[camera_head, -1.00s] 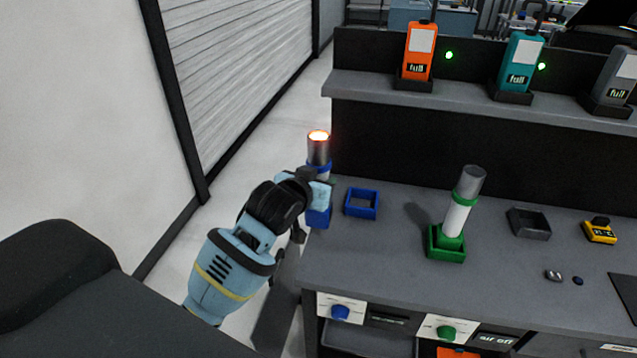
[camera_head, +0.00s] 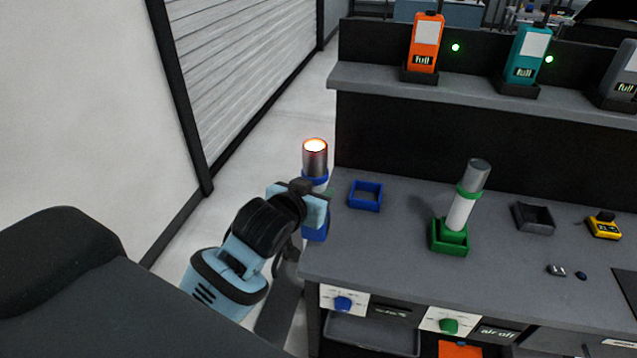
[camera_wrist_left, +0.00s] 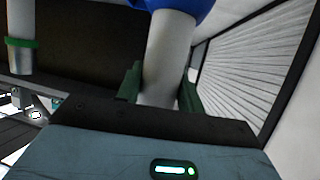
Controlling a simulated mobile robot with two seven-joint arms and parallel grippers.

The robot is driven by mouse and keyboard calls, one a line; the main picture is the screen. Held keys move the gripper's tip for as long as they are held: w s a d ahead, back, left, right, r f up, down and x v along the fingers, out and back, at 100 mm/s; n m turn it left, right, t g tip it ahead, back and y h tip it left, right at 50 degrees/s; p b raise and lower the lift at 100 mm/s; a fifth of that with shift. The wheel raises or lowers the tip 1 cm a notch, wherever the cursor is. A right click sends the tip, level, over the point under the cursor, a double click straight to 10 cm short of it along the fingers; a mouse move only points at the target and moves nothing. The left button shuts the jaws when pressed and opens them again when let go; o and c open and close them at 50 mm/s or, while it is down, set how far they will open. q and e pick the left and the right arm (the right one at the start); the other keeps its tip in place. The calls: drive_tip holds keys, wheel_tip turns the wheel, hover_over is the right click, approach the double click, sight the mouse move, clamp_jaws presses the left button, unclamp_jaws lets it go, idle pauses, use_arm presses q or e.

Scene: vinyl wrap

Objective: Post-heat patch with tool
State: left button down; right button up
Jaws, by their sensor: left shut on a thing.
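A heat tool with a metal barrel, blue collar and glowing orange-white mouth (camera_head: 315,160) stands nearly upright at the left end of the workbench. My left gripper (camera_head: 316,192) is shut around its body below the collar. In the left wrist view, the white tool body (camera_wrist_left: 165,60) sits between my dark green fingers (camera_wrist_left: 160,88). The tool's blue foot (camera_head: 315,231) shows below the gripper, beside the bench edge and clear of the empty blue holder (camera_head: 365,186). I cannot make out a patch. My right gripper is not in view.
A similar green-collared tool (camera_head: 466,195) stands in a green holder on the bench (camera_head: 390,240). An empty dark tray (camera_head: 533,217) and a yellow device (camera_head: 603,226) lie right. Orange (camera_head: 425,42) and teal (camera_head: 527,53) devices stand on the shelf. Floor left of the bench is clear.

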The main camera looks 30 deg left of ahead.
use_arm(q)
drive_tip(key=s+d, duration=0.1)
drive_tip(key=s, duration=0.6)
drive_tip(key=shift+s+d, duration=0.3)
drive_tip(key=shift+d, duration=0.1)
drive_tip(key=shift+r, duration=0.1)
